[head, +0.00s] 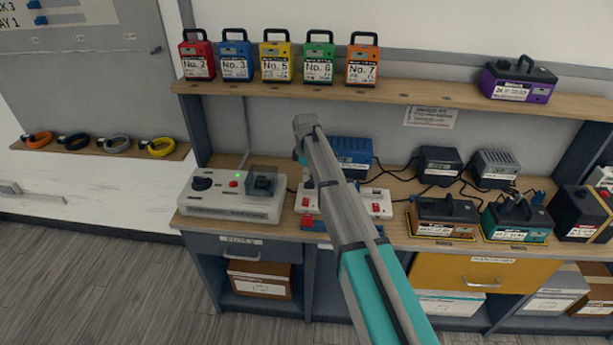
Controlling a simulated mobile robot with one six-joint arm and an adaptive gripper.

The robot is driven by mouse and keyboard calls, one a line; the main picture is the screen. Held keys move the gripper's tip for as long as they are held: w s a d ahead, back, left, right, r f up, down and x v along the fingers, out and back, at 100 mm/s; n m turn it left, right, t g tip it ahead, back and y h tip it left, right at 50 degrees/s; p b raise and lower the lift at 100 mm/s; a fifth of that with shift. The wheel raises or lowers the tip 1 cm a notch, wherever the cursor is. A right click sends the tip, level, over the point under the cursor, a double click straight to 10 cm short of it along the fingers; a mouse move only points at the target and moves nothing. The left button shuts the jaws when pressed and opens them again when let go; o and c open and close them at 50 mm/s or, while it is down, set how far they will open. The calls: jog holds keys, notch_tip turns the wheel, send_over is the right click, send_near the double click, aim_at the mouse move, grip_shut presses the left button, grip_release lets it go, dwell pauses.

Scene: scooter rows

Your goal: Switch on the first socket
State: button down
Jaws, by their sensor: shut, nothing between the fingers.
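A white socket strip (378,196) with red switches lies on the bench, its middle hidden behind my arm. A red switch (305,202) shows at its left end, and another red part (376,208) shows right of my arm. I cannot tell which switches are on. I cannot read any socket numbering. My arm crosses the middle of the head view and its far end is above the bench, in front of the back panel. My gripper's fingers are not visible; they may be hidden behind the arm.
A grey-white control box (225,207) with a lit green light stands left of the strip. A blue charger (350,150) stands behind it. Battery packs (445,215) and black cables crowd the right. Coloured packs (276,62) line the shelf above. Floor (90,285) at left is clear.

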aim_at(305, 204)
jog(key=shift+s+f+b, duration=0.2)
jog(key=shift+f+b, duration=1.4)
jog(key=shift+f, duration=0.1)
jog(key=shift+s+f+b, duration=0.2)
jog(key=shift+f+b, duration=1.35)
jog(key=shift+f, duration=0.1)
jog(key=shift+s+f+b, duration=0.2)
jog(key=shift+f+b, duration=1.4)
jog(key=shift+f, duration=0.1)
